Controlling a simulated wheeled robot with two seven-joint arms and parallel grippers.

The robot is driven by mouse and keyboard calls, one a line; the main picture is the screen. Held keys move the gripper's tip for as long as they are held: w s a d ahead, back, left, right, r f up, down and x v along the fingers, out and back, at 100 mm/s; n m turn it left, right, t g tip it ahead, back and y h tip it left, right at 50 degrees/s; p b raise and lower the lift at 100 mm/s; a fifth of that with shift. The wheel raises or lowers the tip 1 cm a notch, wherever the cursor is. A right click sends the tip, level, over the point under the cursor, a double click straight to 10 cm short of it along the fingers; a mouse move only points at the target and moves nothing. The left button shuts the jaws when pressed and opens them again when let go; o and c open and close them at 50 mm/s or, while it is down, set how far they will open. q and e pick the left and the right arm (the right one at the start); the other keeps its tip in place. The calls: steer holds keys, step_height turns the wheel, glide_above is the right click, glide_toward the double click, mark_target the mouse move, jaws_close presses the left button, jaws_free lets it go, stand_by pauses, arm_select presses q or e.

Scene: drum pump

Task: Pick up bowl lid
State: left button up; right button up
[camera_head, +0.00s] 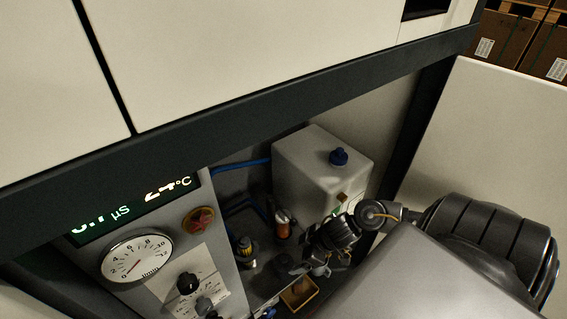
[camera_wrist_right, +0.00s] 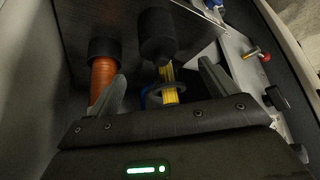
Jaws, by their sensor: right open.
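My right gripper (camera_head: 308,268) reaches into the lower cabinet opening. In the right wrist view its two fingers (camera_wrist_right: 164,78) are spread apart with nothing gripped. Between and beyond them is a yellow ribbed cylinder (camera_wrist_right: 169,85) with a dark ring around it and a wide black cylindrical piece (camera_wrist_right: 157,35) at its far end. I cannot tell for certain which dark part is the bowl lid. Left of the fingers is an orange cylinder (camera_wrist_right: 103,80) with a black end; an orange cylinder also shows in the head view (camera_head: 282,230). My left gripper is not in view.
A white tank (camera_head: 310,175) with a blue cap stands behind my right gripper. A small open tan box (camera_head: 299,293) lies below it. The instrument panel with a gauge (camera_head: 137,256) and knobs bounds the left. The cabinet's dark beam (camera_head: 250,110) crosses above.

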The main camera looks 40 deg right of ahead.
mark_target(285, 261)
steer(key=b+x, duration=0.1)
steer(key=x, duration=0.4)
steer(key=shift+w+a+f, duration=0.1)
steer(key=shift+w+f, duration=0.05)
steer(key=shift+f, duration=0.15)
steer(key=b+x, duration=0.1)
steer(key=x, duration=0.3)
steer(key=shift+w+f, duration=0.1)
steer(key=shift+f, duration=0.2)
steer(key=shift+w+a+f, duration=0.1)
steer(key=shift+f, duration=0.1)
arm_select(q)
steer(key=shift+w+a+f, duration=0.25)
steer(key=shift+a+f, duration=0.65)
arm_select(e)
steer(key=c, duration=1)
steer(key=shift+c, duration=0.2)
